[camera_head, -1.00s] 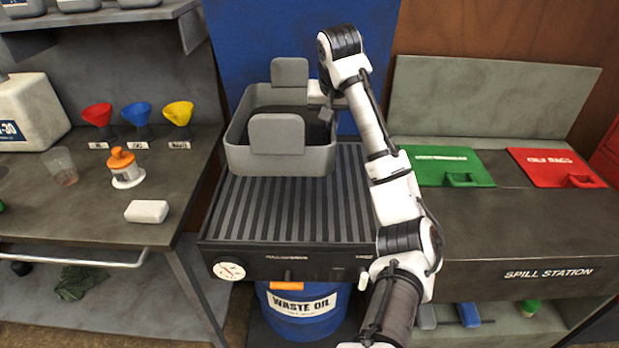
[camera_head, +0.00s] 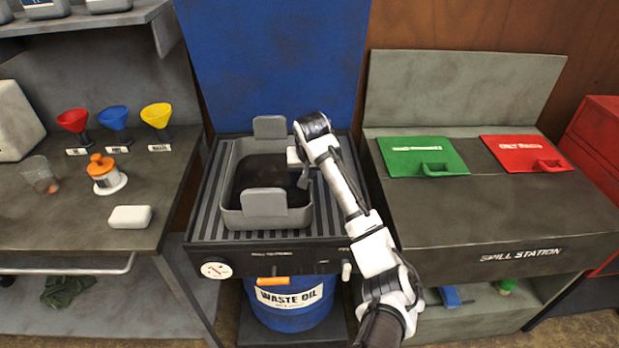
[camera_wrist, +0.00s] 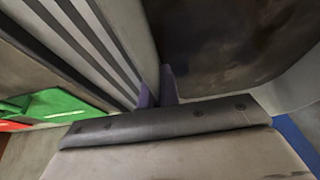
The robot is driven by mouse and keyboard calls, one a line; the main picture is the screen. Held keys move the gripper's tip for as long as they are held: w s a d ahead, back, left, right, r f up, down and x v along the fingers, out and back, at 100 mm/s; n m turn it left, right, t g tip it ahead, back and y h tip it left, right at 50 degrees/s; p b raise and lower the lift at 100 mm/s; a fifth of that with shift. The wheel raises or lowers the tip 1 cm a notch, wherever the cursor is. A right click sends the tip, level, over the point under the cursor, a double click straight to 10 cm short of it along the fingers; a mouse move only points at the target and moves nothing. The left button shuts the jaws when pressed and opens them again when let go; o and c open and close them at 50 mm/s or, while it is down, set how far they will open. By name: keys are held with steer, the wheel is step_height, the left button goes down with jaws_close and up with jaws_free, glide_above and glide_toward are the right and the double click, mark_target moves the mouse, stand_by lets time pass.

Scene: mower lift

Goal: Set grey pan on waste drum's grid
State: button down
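The grey pan (camera_head: 268,217) has two upright tabs, at its front and back, and a dark, glossy inside. It is level over the slatted grid (camera_head: 325,215) of the waste drum (camera_head: 290,302), resting on it or very slightly above; I cannot tell which. My gripper (camera_head: 303,178) is at the pan's right wall. In the wrist view, my gripper's fingers (camera_wrist: 158,88) close on the wall of the pan (camera_wrist: 128,35), with grid slats (camera_wrist: 75,40) on one side and the dark inside on the other. The contact itself is partly hidden.
A bench on the left holds funnels (camera_head: 115,118), a jar (camera_head: 104,172) and a white block (camera_head: 130,216). The spill station (camera_head: 480,215) with green (camera_head: 425,155) and red lids stands on the right. A blue panel (camera_head: 270,60) rises behind the grid.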

steer(key=shift+f, duration=1.2)
steer(key=c, duration=2.1)
jaws_free()
steer(key=shift+f, duration=0.2)
steer(key=o, duration=0.5)
steer(key=shift+c, duration=0.2)
steer(key=b+v, duration=0.3)
steer(key=v, duration=0.9)
steer(key=shift+r, duration=0.15)
